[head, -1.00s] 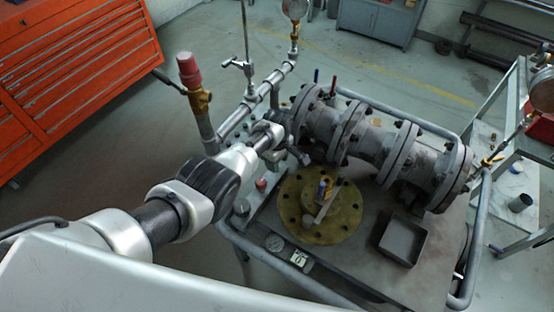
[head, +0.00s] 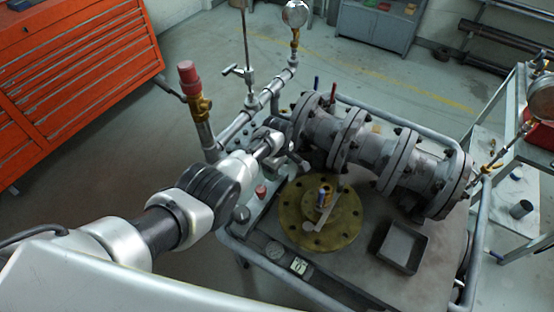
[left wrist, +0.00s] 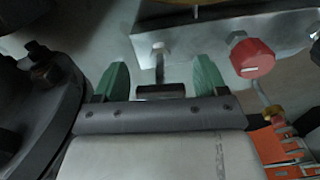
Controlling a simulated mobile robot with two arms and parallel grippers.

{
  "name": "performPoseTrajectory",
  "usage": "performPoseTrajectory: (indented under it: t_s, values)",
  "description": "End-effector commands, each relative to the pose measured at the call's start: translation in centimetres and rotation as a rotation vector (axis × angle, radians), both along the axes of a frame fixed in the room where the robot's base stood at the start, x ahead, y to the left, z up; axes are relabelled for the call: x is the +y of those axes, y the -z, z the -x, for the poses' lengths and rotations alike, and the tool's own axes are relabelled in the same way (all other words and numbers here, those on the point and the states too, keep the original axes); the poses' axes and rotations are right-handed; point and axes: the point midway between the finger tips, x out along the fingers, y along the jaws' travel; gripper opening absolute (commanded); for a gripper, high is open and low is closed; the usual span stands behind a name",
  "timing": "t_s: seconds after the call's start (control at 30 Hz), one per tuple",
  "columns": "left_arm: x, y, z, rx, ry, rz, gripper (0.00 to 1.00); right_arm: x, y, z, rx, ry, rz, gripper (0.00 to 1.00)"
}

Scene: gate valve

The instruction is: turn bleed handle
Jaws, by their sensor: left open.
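My left gripper (left wrist: 160,80) shows in the left wrist view as two green fingertips, apart. Between them is a small metal stem with a dark crossbar (left wrist: 161,90), possibly the bleed handle; I cannot tell whether the fingers touch it. The stem stands by a pale metal block (left wrist: 215,35). A red knob (left wrist: 252,58) is to the right of the fingers. In the head view my left arm reaches to the near left end of the grey flanged valve body (head: 365,145); its fingertips are hidden or too small to tell. My right gripper is in neither view.
The cart top (head: 425,283) holds a yellow-brown flange (head: 345,232) and an open dark tray (head: 402,248). A red-capped brass fitting (head: 190,75) and a pipe with a gauge (head: 295,13) rise near my arm. An orange tool cabinet (head: 85,75) is at the left.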

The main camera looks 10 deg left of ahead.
Motion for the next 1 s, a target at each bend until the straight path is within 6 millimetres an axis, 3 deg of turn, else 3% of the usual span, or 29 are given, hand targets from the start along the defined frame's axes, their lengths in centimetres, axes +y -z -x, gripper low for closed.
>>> performPoseTrajectory:
  t_s: [0.3, 0.6, 1.0]
  values:
    - [0.0, -5.3, 0.0, -0.003, 0.0, 0.0, 0.72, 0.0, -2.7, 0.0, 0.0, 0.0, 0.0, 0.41]
    - [0.0, -9.4, -0.1, -0.002, -0.001, 0.0, 0.72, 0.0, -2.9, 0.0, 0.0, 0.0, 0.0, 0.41]
    - [0.0, -10.4, 0.0, 0.001, -0.001, 0.0, 0.72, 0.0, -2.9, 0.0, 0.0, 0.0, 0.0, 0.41]
